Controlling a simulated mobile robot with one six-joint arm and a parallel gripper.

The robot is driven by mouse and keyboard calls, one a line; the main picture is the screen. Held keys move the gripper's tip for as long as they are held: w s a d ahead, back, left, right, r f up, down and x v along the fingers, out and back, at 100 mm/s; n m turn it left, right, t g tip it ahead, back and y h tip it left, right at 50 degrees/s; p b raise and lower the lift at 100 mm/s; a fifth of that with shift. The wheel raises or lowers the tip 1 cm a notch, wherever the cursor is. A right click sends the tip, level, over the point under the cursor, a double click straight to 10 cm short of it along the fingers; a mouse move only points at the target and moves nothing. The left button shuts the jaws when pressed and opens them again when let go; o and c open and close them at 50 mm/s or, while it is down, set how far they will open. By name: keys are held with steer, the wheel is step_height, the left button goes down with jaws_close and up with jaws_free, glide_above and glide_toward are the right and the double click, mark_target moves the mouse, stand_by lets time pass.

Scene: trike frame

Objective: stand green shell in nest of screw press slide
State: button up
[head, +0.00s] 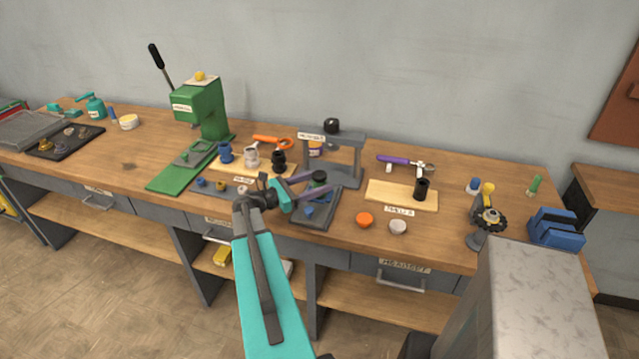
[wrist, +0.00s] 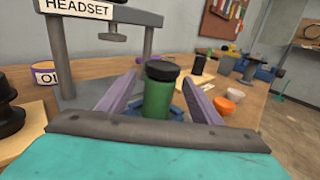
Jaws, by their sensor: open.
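The green shell (wrist: 157,100), a green cylinder with a black top, stands upright between my gripper's two purple fingers in the wrist view. In the head view its dark top (head: 320,177) shows above the slide. My gripper (head: 322,184) is open, with one finger on each side of the shell; a gap shows beside it. The screw press (head: 345,160), a grey frame labelled HEADSET, stands just behind. Its dark grey slide (head: 318,219) extends forward under the shell. Blue nest parts (wrist: 178,112) show around the shell's lower end. Whether its base is fully seated is hidden.
A green lever press (head: 212,110) stands to the left, with blue, white and black parts on a board beside it. A board with a black cylinder (head: 422,188) lies right. Orange (head: 364,219) and white (head: 398,227) cups sit near the front edge.

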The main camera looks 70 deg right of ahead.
steer(key=b+v, duration=0.3)
steer(key=v, duration=0.9)
steer(key=shift+w+a, duration=0.1)
steer(key=shift+a, duration=0.05)
steer(key=shift+r, duration=0.15)
stand_by(0.5)
